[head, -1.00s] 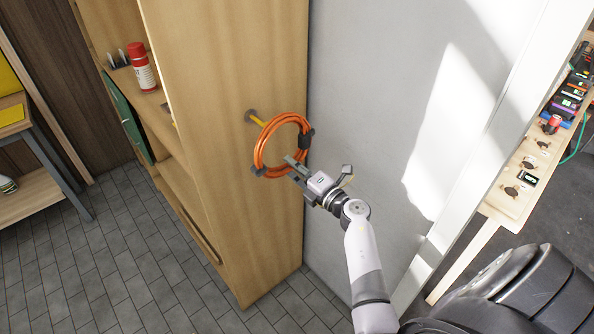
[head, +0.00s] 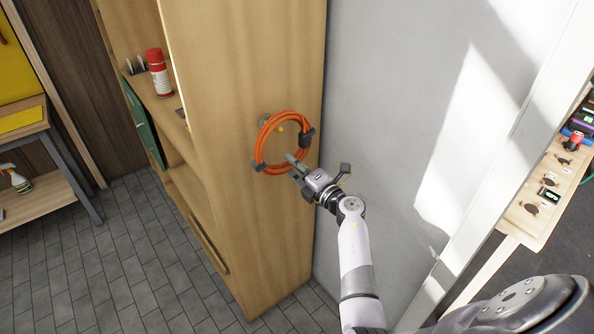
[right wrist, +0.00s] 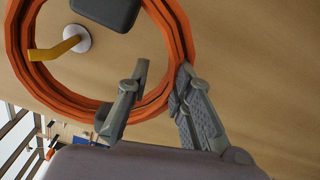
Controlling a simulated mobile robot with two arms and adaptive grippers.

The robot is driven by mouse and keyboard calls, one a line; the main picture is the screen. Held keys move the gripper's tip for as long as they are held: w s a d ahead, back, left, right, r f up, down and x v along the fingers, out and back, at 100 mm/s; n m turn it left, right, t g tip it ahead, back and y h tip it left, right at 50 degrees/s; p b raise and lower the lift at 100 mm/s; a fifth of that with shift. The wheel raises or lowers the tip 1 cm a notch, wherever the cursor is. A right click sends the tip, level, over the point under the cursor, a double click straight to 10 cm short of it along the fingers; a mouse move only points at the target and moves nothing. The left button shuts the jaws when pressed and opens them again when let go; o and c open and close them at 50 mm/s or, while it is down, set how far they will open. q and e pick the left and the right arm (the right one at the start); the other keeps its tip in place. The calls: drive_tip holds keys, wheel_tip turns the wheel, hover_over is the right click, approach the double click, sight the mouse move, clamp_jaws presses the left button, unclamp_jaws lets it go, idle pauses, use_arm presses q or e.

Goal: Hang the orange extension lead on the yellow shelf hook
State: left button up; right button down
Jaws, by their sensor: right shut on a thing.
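The orange extension lead (head: 260,148) is a round coil with dark ties, held upright in front of the wooden shelf's side panel (head: 240,200). My right gripper (head: 291,162) is shut on the coil's lower part. In the right wrist view, one finger is inside the ring and one outside, with the lead (right wrist: 180,30) between them. The yellow hook (head: 281,129) shows its tip within the ring, and its round base is partly behind the coil's upper left. The right wrist view also shows the hook (right wrist: 52,50) within the ring's opening. I cannot tell whether the coil bears on it. My left gripper is out of view.
A red and white can (head: 158,74) stands on a shelf inside the unit at left. A grey wall (head: 390,130) is right of the unit. A side table (head: 545,200) with small items is at the far right. The tiled floor (head: 120,260) at left is clear.

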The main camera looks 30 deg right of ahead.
drive_tip(key=shift+w+a+f+b, duration=0.15)
drive_tip(key=shift+w+b, duration=0.5)
drive_tip(key=shift+w, duration=0.35)
drive_tip(key=shift+w+f+b, duration=0.55)
drive_tip(key=shift+f, duration=0.2)
